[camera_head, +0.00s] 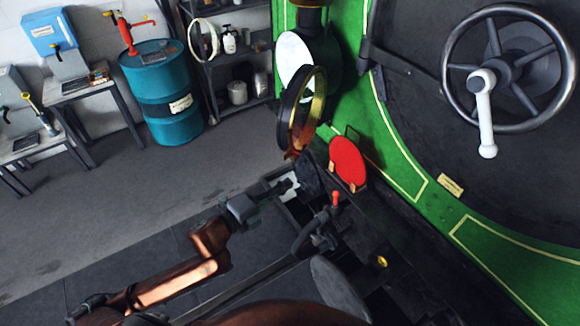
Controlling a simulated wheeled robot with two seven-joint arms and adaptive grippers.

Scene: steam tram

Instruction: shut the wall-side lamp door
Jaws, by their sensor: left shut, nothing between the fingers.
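The wall-side lamp (322,62) is a dark housing on the green front, with a pale round disc (295,57) in its opening. Its round door (287,108), a black ring with a brass inner rim, stands open, swung out toward the viewer and apart from the housing. My left gripper (287,187) is shut and empty at the end of the copper-coloured arm. It is below the open door, apart from it in the picture. Its fingertips are small and dark against the frame. My right gripper is not in view.
A red disc (347,161) stands on the ledge right of the door. A red-tipped lever (335,200) rises below it. A handwheel (510,65) with a white handle is at upper right. A teal drum (160,95) and dark shelves (235,50) stand behind; grey floor is clear at left.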

